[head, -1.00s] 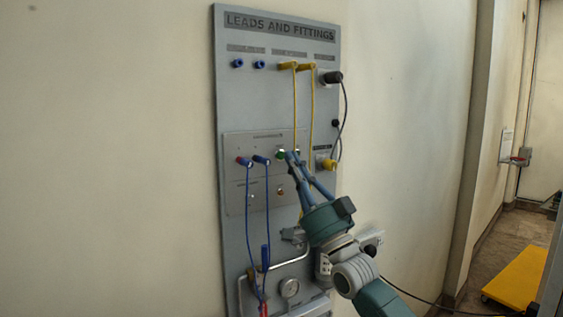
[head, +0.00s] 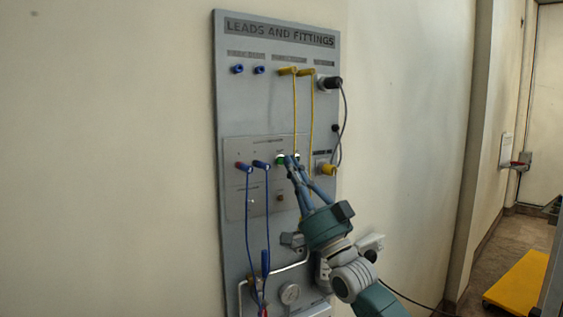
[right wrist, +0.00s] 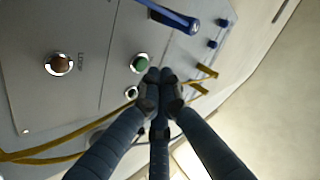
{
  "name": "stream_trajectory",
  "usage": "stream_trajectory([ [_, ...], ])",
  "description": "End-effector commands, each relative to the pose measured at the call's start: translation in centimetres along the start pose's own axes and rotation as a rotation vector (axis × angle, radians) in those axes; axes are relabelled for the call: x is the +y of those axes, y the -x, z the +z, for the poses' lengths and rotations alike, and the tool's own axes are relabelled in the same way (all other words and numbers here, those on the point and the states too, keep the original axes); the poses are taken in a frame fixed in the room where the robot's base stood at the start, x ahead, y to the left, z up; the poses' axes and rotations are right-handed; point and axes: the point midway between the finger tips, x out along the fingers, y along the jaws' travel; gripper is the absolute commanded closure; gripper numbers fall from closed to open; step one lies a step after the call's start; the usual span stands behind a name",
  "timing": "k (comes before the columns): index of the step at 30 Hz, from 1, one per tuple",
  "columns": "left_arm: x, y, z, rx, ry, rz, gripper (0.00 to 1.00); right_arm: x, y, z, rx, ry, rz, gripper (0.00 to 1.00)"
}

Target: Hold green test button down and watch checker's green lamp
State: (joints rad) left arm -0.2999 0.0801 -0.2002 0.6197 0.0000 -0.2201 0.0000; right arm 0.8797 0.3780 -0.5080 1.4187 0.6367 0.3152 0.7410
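The green button (head: 280,160) sits on the grey lower panel of the wall board. It also shows in the right wrist view (right wrist: 139,63), with a pale ring around it. My right gripper (head: 290,159) has its fingers together, with no object between them. Its tips are right beside the green button, and in the right wrist view (right wrist: 160,78) they overlap its lower right edge. I cannot tell whether they touch or press it. A brown-orange round lamp or button (right wrist: 58,64) is on the same panel. I cannot make out a lit green lamp. My left gripper is out of view.
Blue leads (head: 247,215) hang left of the gripper and yellow leads (head: 311,110) run close by. A black plug (head: 331,83) with a cable is at the board's right edge. A gauge (head: 290,293) and metal pipe are below. Bare wall lies to the left.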

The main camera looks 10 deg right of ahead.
Motion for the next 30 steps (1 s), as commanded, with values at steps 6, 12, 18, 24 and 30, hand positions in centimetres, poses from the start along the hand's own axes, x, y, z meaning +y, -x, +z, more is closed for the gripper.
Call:
stream_trajectory([
  [6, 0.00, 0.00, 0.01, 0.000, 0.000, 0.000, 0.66, 0.01, 0.01, 0.00, 0.000, 0.000, 0.000, 1.00],
  [12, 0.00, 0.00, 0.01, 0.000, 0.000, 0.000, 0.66, 0.01, 0.01, 0.00, 0.000, 0.000, 0.000, 1.00],
  [18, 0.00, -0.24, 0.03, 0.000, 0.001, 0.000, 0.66, 0.14, -0.18, 0.18, 0.000, 0.000, -0.001, 1.00],
  [24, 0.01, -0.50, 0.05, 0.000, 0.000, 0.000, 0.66, 0.39, -0.59, 0.46, 0.000, 0.000, -0.001, 1.00],
  [30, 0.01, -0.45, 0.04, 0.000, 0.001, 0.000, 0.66, 0.38, -0.61, 0.42, 0.000, 0.000, 0.000, 1.00],
])
